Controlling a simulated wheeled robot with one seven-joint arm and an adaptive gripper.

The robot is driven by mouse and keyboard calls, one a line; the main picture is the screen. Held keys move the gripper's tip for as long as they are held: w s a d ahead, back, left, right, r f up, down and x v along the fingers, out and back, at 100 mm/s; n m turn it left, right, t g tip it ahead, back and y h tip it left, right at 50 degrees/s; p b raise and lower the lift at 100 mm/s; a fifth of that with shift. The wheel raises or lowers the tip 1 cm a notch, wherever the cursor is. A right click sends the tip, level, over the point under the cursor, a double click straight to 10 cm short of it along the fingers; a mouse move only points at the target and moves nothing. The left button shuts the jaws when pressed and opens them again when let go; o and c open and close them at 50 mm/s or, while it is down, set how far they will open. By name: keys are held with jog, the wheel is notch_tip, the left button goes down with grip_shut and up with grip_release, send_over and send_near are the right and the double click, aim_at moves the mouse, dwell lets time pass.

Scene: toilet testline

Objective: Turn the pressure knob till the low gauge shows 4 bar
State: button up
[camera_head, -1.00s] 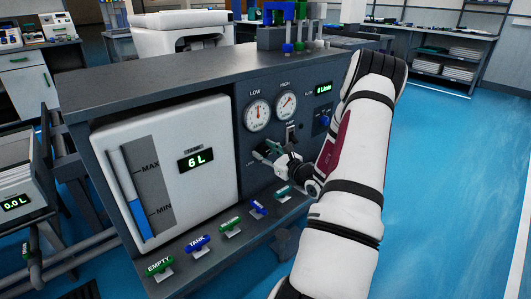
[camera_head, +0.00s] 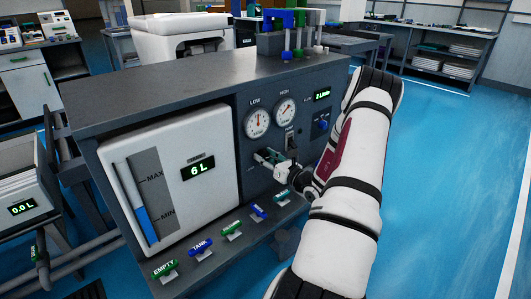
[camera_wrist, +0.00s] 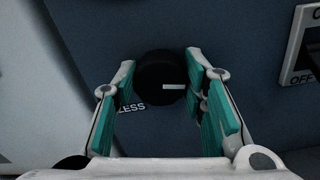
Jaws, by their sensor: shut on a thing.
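The black round pressure knob (camera_wrist: 152,72) is in the wrist view, its white mark pointing right and the word LESS below left. My gripper (camera_wrist: 160,80) is shut on it, one green-padded finger on each side. In the head view my gripper (camera_head: 268,158) is at the dark panel under the gauges and mostly hides the knob. The low gauge (camera_head: 257,123) is a white dial with its needle close to straight up. Its figures are too small to read. The high gauge (camera_head: 285,111) is just right of it.
A flow display (camera_head: 321,96) appears to read 2 L/min. A switch marked OFF (camera_wrist: 308,45) is close right of my gripper. A white tank (camera_head: 180,170) showing 6 L is left. Several coloured valve handles, such as the blue one marked TANK (camera_head: 200,246), line the ledge below.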

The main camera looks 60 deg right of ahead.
jog(key=shift+m+p, duration=0.5)
jog(key=shift+m, duration=0.2)
jog(key=o, duration=1.2)
jog(key=shift+c, duration=0.2)
jog(key=shift+s, duration=0.15)
jog(key=v, duration=1.1)
jog(key=shift+s, duration=0.4)
jog(key=shift+f, duration=0.1)
